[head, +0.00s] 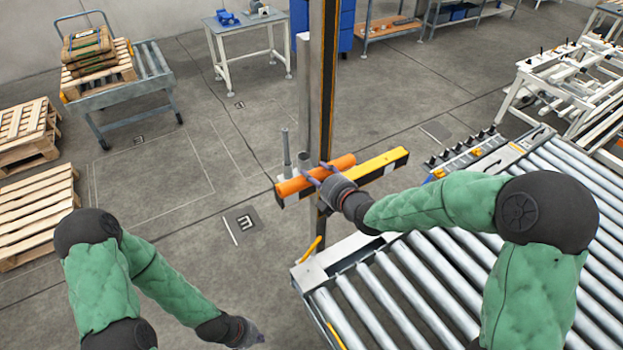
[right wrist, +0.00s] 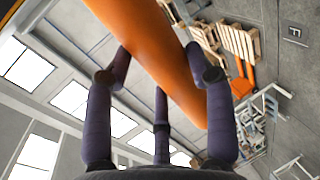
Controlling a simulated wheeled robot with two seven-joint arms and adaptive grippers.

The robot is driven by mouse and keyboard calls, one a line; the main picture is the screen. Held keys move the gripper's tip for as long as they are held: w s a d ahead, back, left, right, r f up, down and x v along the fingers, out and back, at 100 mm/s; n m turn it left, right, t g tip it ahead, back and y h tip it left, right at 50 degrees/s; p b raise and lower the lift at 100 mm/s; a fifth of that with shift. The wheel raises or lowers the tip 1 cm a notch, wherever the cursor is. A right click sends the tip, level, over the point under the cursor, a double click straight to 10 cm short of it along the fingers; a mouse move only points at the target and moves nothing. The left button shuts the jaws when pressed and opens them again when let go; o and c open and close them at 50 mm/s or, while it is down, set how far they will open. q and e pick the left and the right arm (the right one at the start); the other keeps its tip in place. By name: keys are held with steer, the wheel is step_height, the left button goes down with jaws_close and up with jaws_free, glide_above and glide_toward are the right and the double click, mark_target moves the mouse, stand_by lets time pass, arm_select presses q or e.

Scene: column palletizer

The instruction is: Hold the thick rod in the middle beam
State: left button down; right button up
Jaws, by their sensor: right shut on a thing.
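In the right wrist view the rod (right wrist: 160,50) runs slantwise between the purple fingers of this gripper (right wrist: 158,75). My left gripper (head: 252,338) hangs low at the bottom of the head view, away from the rod. Its fingers are too small to read.
A dark column with orange stripes (head: 328,80) rises behind the rod, with a grey post (head: 303,90) beside it. A roller conveyor (head: 400,290) fills the lower right. Pallets (head: 38,215) and a loaded cart (head: 120,90) stand left. The floor between is clear.

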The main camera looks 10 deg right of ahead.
mark_target(344, 164)
steer(key=shift+w+d+b, duration=0.2)
steer(key=shift+w+d, duration=0.05)
steer(key=shift+d, duration=0.4)
steer(key=shift+w+d+b, duration=0.2)
steer(key=shift+w+d, duration=0.05)
steer(key=shift+d, duration=0.45)
steer(key=shift+w+d+b, duration=0.2)
steer(key=shift+w+d, duration=0.05)
steer(key=shift+d, duration=0.4)
steer(key=shift+w+d, duration=0.25)
steer(key=shift+d, duration=0.45)
steer(key=shift+w+d, duration=0.25)
steer(key=shift+d, duration=0.5)
steer(key=shift+w+d, duration=0.25)
steer(key=shift+d, duration=0.45)
